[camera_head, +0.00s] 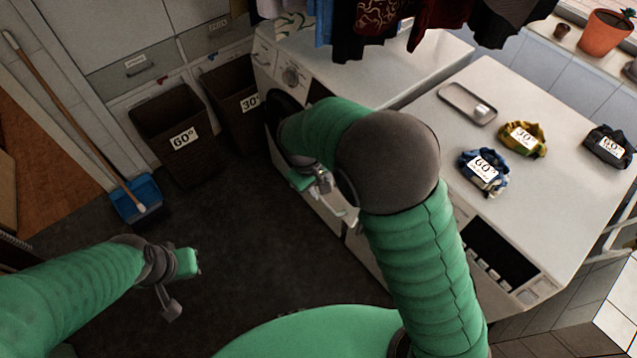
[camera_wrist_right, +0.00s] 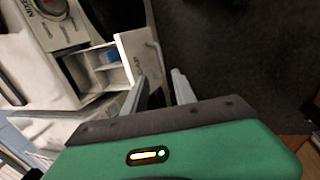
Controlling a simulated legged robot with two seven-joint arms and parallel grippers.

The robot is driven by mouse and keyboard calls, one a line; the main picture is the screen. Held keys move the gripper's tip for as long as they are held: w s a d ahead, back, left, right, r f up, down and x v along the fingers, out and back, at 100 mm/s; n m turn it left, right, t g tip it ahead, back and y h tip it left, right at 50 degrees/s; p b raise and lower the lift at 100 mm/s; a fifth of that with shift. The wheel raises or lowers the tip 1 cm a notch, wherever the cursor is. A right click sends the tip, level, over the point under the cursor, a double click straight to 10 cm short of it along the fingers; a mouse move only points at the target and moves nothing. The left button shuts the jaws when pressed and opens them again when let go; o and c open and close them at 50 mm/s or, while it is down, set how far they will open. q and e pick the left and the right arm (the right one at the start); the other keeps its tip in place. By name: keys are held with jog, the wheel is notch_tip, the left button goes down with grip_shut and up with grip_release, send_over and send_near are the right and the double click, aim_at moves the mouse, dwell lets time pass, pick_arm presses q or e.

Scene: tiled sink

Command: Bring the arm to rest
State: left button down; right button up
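My right arm bends over the front of the washing machine (camera_head: 420,62). Its gripper (camera_head: 335,198) is beside the machine's front, partly hidden by my forearm. In the right wrist view the two fingers of this gripper (camera_wrist_right: 162,84) are apart, with dark floor showing between them and nothing clearly held. An open drawer (camera_wrist_right: 105,72) with compartments and a blue part lies just left of the fingertips. Its pale front panel and handle (camera_wrist_right: 154,58) are close to the left finger; contact cannot be told. My left gripper (camera_head: 183,275) hangs over the dark floor, its fingers unclear.
Two dark bins, 60° (camera_head: 165,110) and 30° (camera_head: 232,85), stand at the back left. A broom (camera_head: 75,120) and blue dustpan (camera_head: 138,196) are at left. Labelled folded cloths (camera_head: 484,178) and a grey tray (camera_head: 462,100) lie on the white top. Clothes (camera_head: 385,20) hang above. Floor between my arms is clear.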

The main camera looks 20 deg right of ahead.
jog(key=v, duration=0.3)
jog(key=shift+w, duration=0.1)
jog(key=s+d+f+m+y+b, duration=0.1)
jog(key=s+d+f+m+b, duration=0.1)
jog(key=s, duration=0.4)
jog(key=s+d+f+m+t+y+b, duration=0.1)
jog(key=s+d+m, duration=0.1)
jog(key=s+d, duration=0.2)
jog(key=s, duration=0.3)
jog(key=shift+s+f+m+t+b, duration=0.3)
jog(key=shift+f+m+b, duration=0.05)
jog(key=shift+f+m, duration=0.05)
jog(key=shift+s+d, duration=0.1)
jog(key=shift+s, duration=0.05)
jog(key=shift+d, duration=0.2)
